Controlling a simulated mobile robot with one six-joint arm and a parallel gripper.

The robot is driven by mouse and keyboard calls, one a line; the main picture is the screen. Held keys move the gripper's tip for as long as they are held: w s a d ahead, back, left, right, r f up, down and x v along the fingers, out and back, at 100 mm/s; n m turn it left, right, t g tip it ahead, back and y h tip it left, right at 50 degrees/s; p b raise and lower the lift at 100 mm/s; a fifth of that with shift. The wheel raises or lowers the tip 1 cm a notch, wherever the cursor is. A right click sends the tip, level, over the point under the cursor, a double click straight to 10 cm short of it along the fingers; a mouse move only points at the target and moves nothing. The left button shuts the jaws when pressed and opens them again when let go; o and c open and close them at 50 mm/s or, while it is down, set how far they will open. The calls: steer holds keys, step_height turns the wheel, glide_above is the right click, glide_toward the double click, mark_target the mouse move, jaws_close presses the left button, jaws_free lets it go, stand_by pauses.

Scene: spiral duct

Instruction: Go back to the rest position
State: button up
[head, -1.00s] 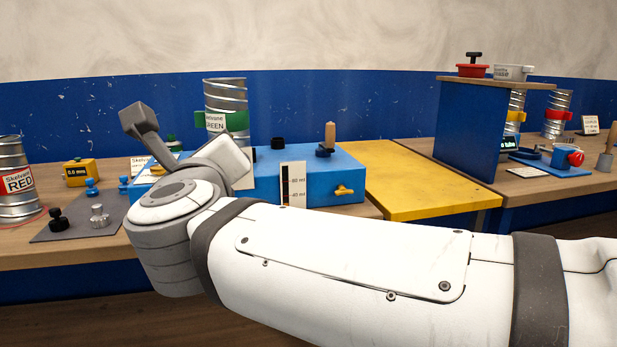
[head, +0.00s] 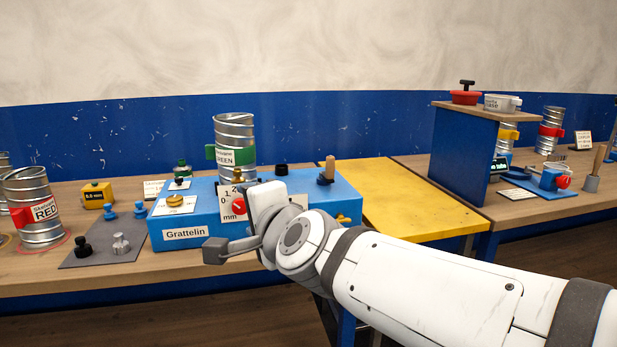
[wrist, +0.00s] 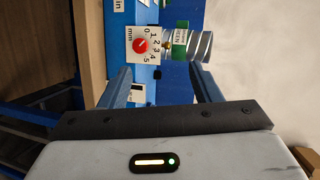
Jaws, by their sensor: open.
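My gripper (wrist: 163,76) is open in the wrist view, with its two fingers apart and nothing between them. It faces the blue Grattelin box, whose round red dial (wrist: 141,45) on a white mm scale and green-labelled duct (wrist: 190,45) show beyond the fingers. In the head view my arm reaches in from the lower right, its wrist in front of the blue box (head: 185,234). The fingers are not clearly visible there. The green-labelled duct (head: 235,130) stands upright at the back of the box.
A red-labelled duct (head: 40,220) stands at the left near a grey mat (head: 85,253) with small black, grey and blue knobs. A yellow plate (head: 400,195) lies right of the box. A blue shelf (head: 462,160) stands farther right. Open floor lies in front of the bench.

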steer(key=s+d+f+n+g+h+p, duration=0.2)
steer(key=s+d+f+n+g+p, duration=0.1)
steer(key=d, duration=0.5)
steer(key=s+d+f+n+g+h+p, duration=0.3)
steer(key=s+d, duration=0.3)
steer(key=d, duration=0.2)
steer(key=s+d+f+n+g+h+p, duration=0.2)
steer(key=s+d+n+g+p, duration=0.3)
steer(key=d, duration=0.3)
steer(key=shift+f+h+p, duration=0.3)
steer(key=shift+f+h, duration=0.1)
steer(key=shift+f, duration=0.5)
